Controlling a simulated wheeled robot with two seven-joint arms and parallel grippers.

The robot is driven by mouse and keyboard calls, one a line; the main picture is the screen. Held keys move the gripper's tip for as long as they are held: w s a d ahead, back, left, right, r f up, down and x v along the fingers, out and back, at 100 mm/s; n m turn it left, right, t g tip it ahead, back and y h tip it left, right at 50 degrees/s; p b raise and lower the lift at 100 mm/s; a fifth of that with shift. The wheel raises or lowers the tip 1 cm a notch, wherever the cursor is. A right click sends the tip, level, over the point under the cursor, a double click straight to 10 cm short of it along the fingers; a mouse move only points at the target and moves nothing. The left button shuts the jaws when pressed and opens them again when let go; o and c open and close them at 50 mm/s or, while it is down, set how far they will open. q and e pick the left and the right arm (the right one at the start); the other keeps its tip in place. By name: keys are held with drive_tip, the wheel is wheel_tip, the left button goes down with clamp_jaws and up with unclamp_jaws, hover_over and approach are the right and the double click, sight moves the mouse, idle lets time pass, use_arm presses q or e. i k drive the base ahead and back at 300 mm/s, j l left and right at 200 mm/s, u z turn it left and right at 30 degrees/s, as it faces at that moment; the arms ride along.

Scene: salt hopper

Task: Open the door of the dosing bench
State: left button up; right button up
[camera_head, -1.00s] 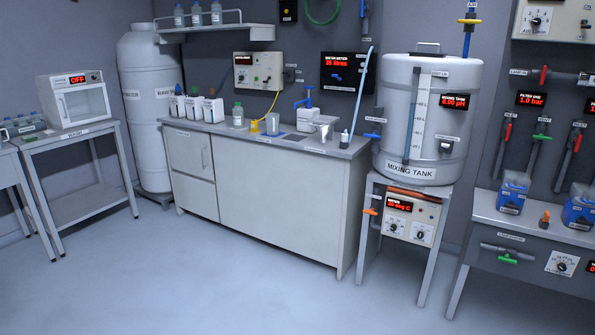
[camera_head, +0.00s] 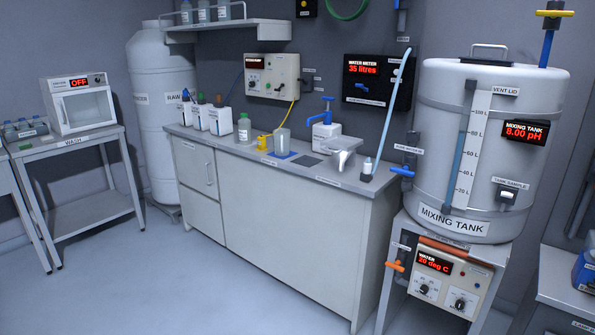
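The dosing bench (camera_head: 290,242) stands against the back wall as a pale cabinet with a grey top. Its door (camera_head: 191,168) is at the left end of the front and looks closed, flush with the panels around it. A separate panel (camera_head: 200,217) lies below the door. Neither of my grippers shows in the head view, so their state and place cannot be seen.
The floor (camera_head: 190,290) in front of the bench is clear. A wash table (camera_head: 75,205) stands left, with a white raw water tank (camera_head: 155,110) behind. The mixing tank (camera_head: 440,150) stands on its frame at right. Bottles and a beaker (camera_head: 283,141) stand on the benchtop.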

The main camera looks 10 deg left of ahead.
sight(196, 164)
drive_tip(key=i+j+u, duration=0.15)
drive_tip(key=i+u, duration=0.2)
drive_tip(key=i, duration=0.2)
drive_tip(key=i+u, duration=0.35)
drive_tip(key=i, duration=0.25)
drive_tip(key=i+l+u, duration=0.15)
drive_tip(key=i+u, duration=0.2)
drive_tip(key=i, duration=0.2)
drive_tip(key=i+j+z, duration=0.15)
drive_tip(key=i, duration=0.4)
drive_tip(key=i+j+z, duration=0.15)
drive_tip(key=i, duration=0.4)
drive_tip(key=i+j+z, duration=0.1)
drive_tip(key=i+z, duration=0.25)
drive_tip(key=i+j+z, duration=0.2)
drive_tip(key=i+z, duration=0.15)
drive_tip(key=i+j+z, duration=0.35)
